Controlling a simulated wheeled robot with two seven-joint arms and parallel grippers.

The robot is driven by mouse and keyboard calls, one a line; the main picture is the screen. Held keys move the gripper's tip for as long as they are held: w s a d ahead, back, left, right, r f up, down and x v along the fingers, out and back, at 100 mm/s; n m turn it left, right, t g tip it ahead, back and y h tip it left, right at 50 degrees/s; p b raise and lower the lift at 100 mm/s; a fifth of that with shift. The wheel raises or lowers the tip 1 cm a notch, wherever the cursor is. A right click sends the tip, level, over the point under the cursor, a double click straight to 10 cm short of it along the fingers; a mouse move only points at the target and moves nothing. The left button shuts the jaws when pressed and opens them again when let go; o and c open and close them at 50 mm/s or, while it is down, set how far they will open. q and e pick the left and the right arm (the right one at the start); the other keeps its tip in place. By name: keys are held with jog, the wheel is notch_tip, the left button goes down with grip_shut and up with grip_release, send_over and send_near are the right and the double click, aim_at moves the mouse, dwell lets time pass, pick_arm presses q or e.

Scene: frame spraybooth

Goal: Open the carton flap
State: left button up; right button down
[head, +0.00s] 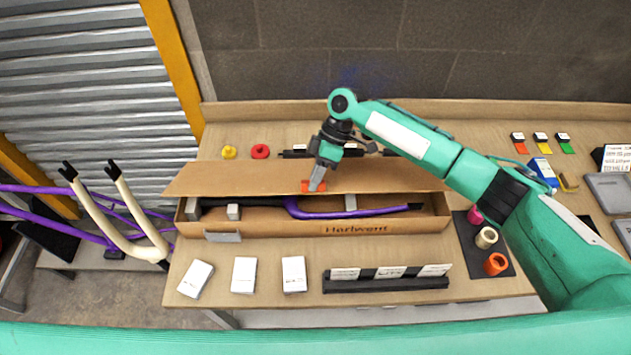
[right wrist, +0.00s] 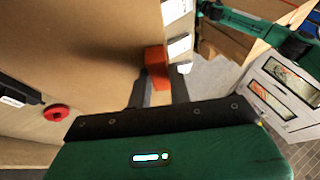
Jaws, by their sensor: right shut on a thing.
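The long carton (head: 390,226), marked "Harlwent", lies on the workbench. Its brown flap (head: 240,177) stands raised along the far side, so the inside shows. A purple frame part (head: 350,213) and grey blocks lie in the carton. An orange tab (head: 307,187) sits at the flap's near edge. My right gripper (head: 315,188) is shut on the orange tab; in the right wrist view the tab (right wrist: 156,66) is between the fingers, against the brown flap (right wrist: 75,50). My left gripper is not in view.
White cards (head: 244,275) and a black card rack (head: 386,283) lie in front of the carton. Tape rolls (head: 486,237) stand on a dark mat at right. Yellow (head: 229,152) and red (head: 260,151) knobs lie behind.

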jog(key=shift+w+r, duration=0.1)
jog(key=shift+r, duration=0.05)
jog(key=shift+w+r+g, duration=0.7)
jog(key=shift+w+r, duration=0.1)
jog(key=shift+r, duration=0.05)
jog(key=shift+w+r+m+g+b, duration=0.3)
jog(key=shift+w+r+g+b, duration=0.15)
jog(key=shift+w+b, duration=0.3)
jog(key=shift+w+r+g, duration=0.2)
jog(key=shift+r+g, duration=0.05)
jog(key=shift+r, duration=0.1)
